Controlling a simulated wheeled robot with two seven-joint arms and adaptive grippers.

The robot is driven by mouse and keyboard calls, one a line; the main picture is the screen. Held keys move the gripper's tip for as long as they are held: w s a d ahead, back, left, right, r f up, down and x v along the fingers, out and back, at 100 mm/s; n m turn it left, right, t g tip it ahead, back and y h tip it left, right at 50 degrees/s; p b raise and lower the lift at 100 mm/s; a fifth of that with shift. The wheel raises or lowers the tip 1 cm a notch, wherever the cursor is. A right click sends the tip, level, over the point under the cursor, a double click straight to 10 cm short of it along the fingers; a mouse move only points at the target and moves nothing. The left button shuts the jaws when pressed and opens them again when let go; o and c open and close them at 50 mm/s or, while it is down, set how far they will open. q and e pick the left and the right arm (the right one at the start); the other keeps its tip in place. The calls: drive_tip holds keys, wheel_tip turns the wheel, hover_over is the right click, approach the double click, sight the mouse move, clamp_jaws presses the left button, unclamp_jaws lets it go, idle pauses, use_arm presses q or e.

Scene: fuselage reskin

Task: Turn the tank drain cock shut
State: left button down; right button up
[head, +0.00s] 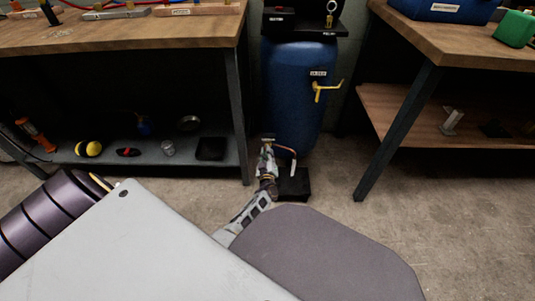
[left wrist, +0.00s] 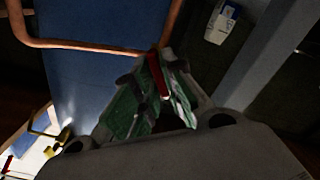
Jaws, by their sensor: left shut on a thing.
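The blue tank (head: 300,75) stands upright between two benches. My left gripper (head: 267,143) is low against the tank's front, beside a copper pipe (head: 286,149). In the left wrist view my left gripper (left wrist: 162,82) has its green fingers closed on a red handle (left wrist: 158,76), which appears to be the drain cock lever. Most of the cock's body is hidden behind the fingers. The copper pipe (left wrist: 95,44) runs across the top of that view in front of the blue tank (left wrist: 85,75). My right gripper is not in view.
A yellow handle (head: 322,90) sticks out from the tank's upper right side. A black block (head: 294,184) lies on the floor below the gripper. Wooden benches stand left (head: 150,33) and right (head: 470,40), with metal legs close by.

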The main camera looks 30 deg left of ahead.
use_arm(q)
drive_tip(key=shift+p, duration=0.3)
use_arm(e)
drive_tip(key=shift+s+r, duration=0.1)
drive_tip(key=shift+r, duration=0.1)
use_arm(q)
drive_tip(key=shift+d+m+p, duration=0.15)
drive_tip(key=shift+m+p, duration=1.8)
drive_tip(key=shift+m, duration=1.45)
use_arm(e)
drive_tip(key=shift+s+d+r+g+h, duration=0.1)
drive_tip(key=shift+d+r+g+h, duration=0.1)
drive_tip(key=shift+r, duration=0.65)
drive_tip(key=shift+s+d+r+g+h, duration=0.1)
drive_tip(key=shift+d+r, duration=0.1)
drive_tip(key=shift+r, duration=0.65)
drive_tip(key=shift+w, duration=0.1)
use_arm(q)
drive_tip(key=c, duration=1.6)
unclamp_jaws()
drive_tip(key=shift+o, duration=0.2)
